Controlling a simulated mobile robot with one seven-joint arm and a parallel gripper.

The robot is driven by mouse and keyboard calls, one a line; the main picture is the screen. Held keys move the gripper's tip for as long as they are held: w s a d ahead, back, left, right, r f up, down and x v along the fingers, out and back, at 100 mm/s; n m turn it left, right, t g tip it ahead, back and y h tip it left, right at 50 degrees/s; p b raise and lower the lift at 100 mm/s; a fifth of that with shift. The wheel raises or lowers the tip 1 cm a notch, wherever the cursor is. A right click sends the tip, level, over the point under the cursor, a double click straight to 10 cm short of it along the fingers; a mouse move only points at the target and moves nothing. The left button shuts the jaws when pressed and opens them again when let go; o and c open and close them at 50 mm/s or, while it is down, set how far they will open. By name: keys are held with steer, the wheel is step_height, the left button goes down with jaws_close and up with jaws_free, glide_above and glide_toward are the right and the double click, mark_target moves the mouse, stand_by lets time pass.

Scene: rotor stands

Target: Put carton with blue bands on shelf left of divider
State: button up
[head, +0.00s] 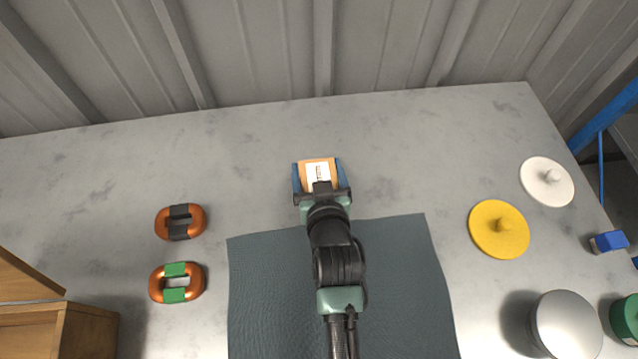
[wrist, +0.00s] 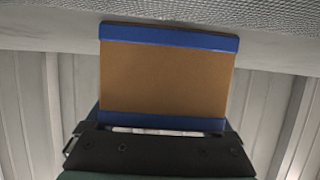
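The carton (head: 318,172) is orange-brown with a white label. It sits between the two blue fingers of my gripper (head: 319,166), past the far edge of the dark mat in the head view. In the wrist view the carton (wrist: 165,78) fills the middle, with one blue band across its top edge and another low down by my gripper (wrist: 165,115). The fingers close on its sides, and it looks held. I cannot tell its height above the table. No divider can be made out.
A grey table (head: 400,150) carries the dark mat (head: 400,290). Two orange rings (head: 160,222) (head: 157,285) and a wooden box (head: 90,330) are left. Yellow (head: 485,232) and white (head: 535,190) knobbed discs are right. Perforated mesh (wrist: 270,15) crosses the wrist view's top.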

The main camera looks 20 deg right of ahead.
steer(key=c, duration=0.9)
steer(key=shift+r, duration=0.15)
steer(key=shift+c, duration=1.2)
